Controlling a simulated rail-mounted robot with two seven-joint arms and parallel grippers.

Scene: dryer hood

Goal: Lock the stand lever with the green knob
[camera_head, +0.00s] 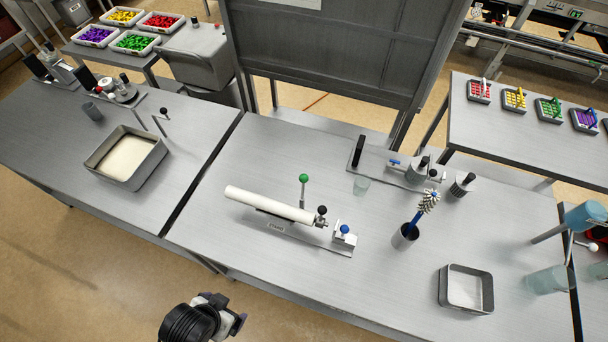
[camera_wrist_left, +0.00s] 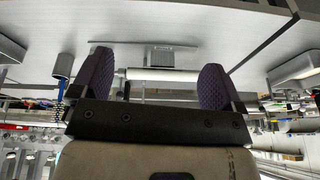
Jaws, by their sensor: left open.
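The stand lever's green knob (camera_head: 304,178) tops a thin, nearly upright metal rod behind the long white cylinder (camera_head: 268,204). The cylinder lies over the low labelled stand (camera_head: 276,227) on the middle table. A black knob (camera_head: 322,210) is at the cylinder's right end, and a blue knob (camera_head: 345,229) sits on a small block beyond it. My left gripper (camera_head: 222,311) is in front of the table, well apart from the lever. In the left wrist view its fingers (camera_wrist_left: 157,82) are spread and empty, with the cylinder (camera_wrist_left: 160,75) beyond them; the green knob cannot be made out there. My right gripper is out of view.
A brush stands in a dark cup (camera_head: 405,236) right of the stand, with a grey tray (camera_head: 466,289) near the front edge. A glass (camera_head: 361,185) stands behind. A larger tray (camera_head: 126,157) is on the left table. The tabletop left of the stand is clear.

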